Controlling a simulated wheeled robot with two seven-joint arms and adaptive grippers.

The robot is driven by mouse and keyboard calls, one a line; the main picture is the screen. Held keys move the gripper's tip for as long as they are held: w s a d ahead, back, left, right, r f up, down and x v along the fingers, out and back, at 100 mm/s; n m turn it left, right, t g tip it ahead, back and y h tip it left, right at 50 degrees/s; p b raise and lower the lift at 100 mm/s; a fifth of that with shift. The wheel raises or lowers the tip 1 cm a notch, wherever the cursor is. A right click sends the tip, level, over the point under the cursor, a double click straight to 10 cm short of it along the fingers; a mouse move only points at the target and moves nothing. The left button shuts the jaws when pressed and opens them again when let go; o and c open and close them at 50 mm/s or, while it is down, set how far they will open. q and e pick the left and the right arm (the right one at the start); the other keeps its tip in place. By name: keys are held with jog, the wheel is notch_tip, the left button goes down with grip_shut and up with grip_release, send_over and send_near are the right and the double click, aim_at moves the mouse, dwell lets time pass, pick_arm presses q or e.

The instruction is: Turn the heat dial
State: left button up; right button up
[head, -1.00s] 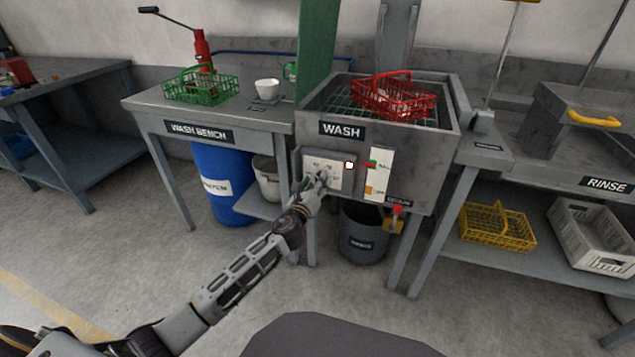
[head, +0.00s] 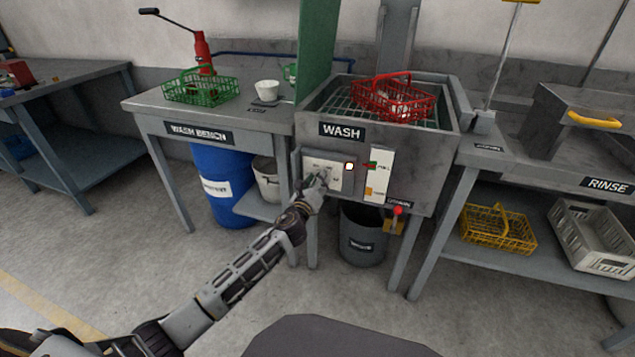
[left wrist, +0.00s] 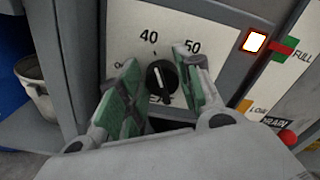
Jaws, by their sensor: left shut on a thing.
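The heat dial (left wrist: 161,80) is a round black knob on a pale panel marked 40 and 50, seen in the left wrist view. Its white mark points up, between the two numbers. The panel (head: 338,176) is on the front of the wash tank (head: 420,170). My left gripper (left wrist: 157,75) has its green-padded fingers on both sides of the knob, shut on it. In the head view the left gripper (head: 316,183) is at the panel and hides the dial. My right gripper is not in view.
A lit indicator (left wrist: 255,41) is right of the dial, beside a level gauge (head: 379,175). A red drain handle (head: 397,211) is below right, above a grey bucket (head: 362,240). A red basket (head: 393,112) is on the tank's rack. A blue barrel (head: 222,185) stands left.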

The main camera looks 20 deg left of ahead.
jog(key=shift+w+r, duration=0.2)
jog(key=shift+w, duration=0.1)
pick_arm(q)
jog(key=shift+n, duration=0.4)
jog(key=n, duration=0.3)
jog(key=n+p, duration=0.1)
jog(key=n, duration=0.3)
jog(key=f+n, duration=0.1)
jog(key=n, duration=0.3)
jog(key=shift+a, duration=0.25)
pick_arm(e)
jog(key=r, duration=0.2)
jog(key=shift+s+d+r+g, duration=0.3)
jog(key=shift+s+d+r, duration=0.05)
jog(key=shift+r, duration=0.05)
pick_arm(q)
jog(key=o, duration=0.9)
